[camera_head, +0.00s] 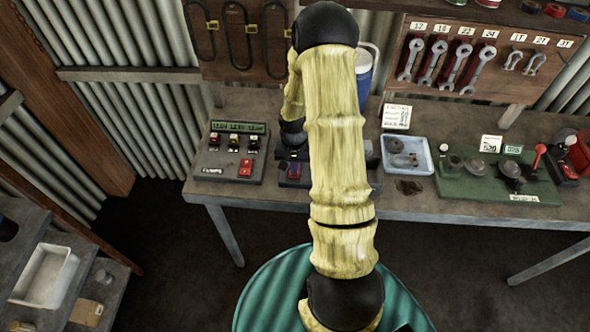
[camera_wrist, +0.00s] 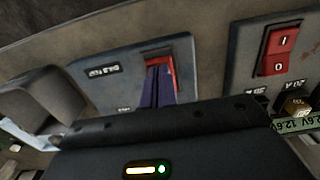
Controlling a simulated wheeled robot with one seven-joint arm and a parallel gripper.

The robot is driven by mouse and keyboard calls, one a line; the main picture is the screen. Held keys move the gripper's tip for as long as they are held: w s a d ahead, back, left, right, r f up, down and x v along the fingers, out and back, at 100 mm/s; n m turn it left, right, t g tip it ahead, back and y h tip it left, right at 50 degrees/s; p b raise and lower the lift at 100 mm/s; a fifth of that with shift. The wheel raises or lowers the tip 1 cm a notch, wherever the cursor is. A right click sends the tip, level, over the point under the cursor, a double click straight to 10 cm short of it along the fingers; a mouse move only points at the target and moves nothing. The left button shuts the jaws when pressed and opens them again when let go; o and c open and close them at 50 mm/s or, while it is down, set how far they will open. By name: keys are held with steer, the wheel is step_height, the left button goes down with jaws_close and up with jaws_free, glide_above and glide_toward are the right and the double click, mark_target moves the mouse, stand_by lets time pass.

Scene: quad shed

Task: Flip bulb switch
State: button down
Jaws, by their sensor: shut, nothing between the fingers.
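The bulb switch is a red rocker (camera_wrist: 160,60) on a small blue-grey panel (camera_wrist: 108,92) with a dark label that seems to read "BULB TEST". In the wrist view my gripper (camera_wrist: 157,90) is shut and empty, its bluish fingers right in front of the rocker and covering its middle and lower part. I cannot tell whether the tips touch it, nor which way the rocker is tilted. In the head view the same red switch (camera_head: 294,171) shows on the bench just left of my arm, which hides part of its panel.
A grey box (camera_head: 216,165) with a display and its own red rocker (camera_head: 246,168) stands left of the panel; that rocker, marked I and O, also shows in the wrist view (camera_wrist: 281,47). A white-blue tray (camera_head: 418,165) and green mat (camera_head: 460,187) lie to the right.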

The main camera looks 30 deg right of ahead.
steer(key=shift+f, duration=0.4)
steer(key=shift+r, duration=0.15)
steer(key=shift+r+p, duration=2.35)
steer(key=shift+r, duration=1.05)
steer(key=s+a+r+n+t+b, duration=0.2)
steer(key=s+a+r+n+b, duration=0.3)
steer(key=s+a+r, duration=0.7)
steer(key=shift+s+a+r+n+t, duration=0.3)
steer(key=shift+a+r+n, duration=0.5)
steer(key=shift+r+n, duration=0.1)
